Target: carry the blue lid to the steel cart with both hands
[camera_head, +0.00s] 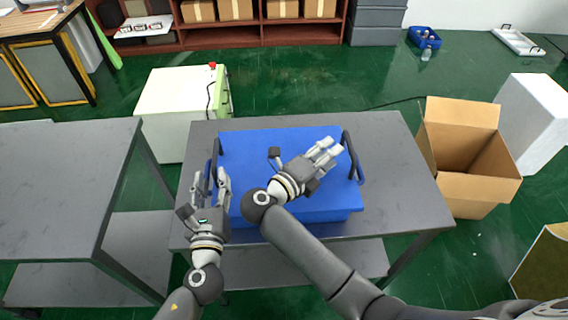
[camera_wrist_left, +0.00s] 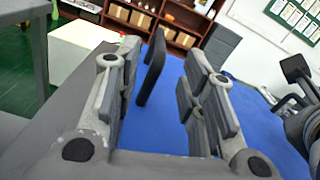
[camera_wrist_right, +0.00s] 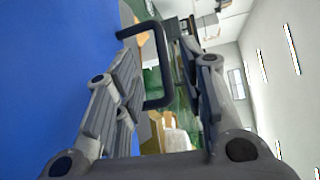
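The blue lid (camera_head: 255,148) lies on a blue box on a grey table, with a dark handle at each end. My left gripper (camera_head: 210,180) is open at the lid's left edge. In the left wrist view the left handle (camera_wrist_left: 151,66) stands between the open fingers (camera_wrist_left: 160,90), apart from them. My right gripper (camera_head: 328,150) is open over the lid's right part, pointing toward the right handle (camera_head: 353,157). In the right wrist view that handle (camera_wrist_right: 158,75) shows between and beyond the open fingers (camera_wrist_right: 160,85). My right forearm hides part of the lid's front.
The grey table (camera_head: 395,180) has bare room right of the lid. Another grey table (camera_head: 60,185) stands at the left. An open cardboard box (camera_head: 468,165) is on the floor at the right. A white cabinet (camera_head: 165,105) stands behind the table.

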